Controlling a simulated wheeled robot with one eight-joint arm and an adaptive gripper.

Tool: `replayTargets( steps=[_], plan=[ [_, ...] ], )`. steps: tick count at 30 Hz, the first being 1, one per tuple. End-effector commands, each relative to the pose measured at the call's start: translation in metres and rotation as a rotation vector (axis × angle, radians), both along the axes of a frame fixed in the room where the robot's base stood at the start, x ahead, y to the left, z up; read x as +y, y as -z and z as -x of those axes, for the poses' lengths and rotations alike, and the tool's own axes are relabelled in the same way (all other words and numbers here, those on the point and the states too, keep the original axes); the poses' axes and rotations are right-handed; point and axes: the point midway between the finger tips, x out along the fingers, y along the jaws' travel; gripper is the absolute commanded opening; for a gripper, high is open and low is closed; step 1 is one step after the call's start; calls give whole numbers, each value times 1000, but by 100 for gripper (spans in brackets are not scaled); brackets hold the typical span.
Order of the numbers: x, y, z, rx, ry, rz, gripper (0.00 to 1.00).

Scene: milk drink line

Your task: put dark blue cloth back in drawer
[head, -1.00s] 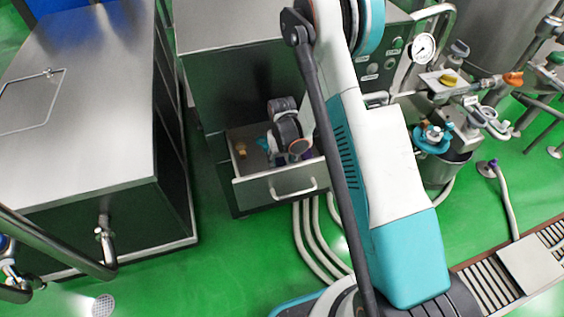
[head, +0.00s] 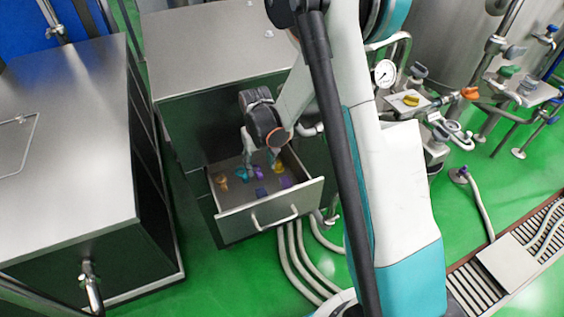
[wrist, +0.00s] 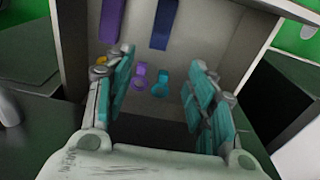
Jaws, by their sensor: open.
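The dark blue cloth (head: 261,192) lies in the open drawer (head: 270,216), near its front wall. In the wrist view it is a narrow dark blue strip (wrist: 163,24) at the top, beyond my fingertips. My gripper (head: 262,160) hangs over the drawer, pointing down. In the wrist view my gripper (wrist: 161,72) has its teal-padded fingers wide apart with nothing held between them. The cloth is apart from both fingers.
The drawer also holds a purple strip (head: 286,181), a teal item (head: 242,174), a purple item (head: 258,173), a yellow item (head: 278,168) and an orange-brown item (head: 222,182). A steel cabinet (head: 70,140) stands left. Hoses (head: 300,262) lie on the floor below the drawer.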

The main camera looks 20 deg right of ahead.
Motion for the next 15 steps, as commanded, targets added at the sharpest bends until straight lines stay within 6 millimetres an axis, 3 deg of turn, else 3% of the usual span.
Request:
replayTargets(
  steps=[1, 6, 15],
  plan=[
    [0, -21, 5, -20, 0, 0, 51],
    [0, -81, 22, -92, 0, 0, 51],
    [1, -168, 70, -220, 0, 0, 51]
  ],
)
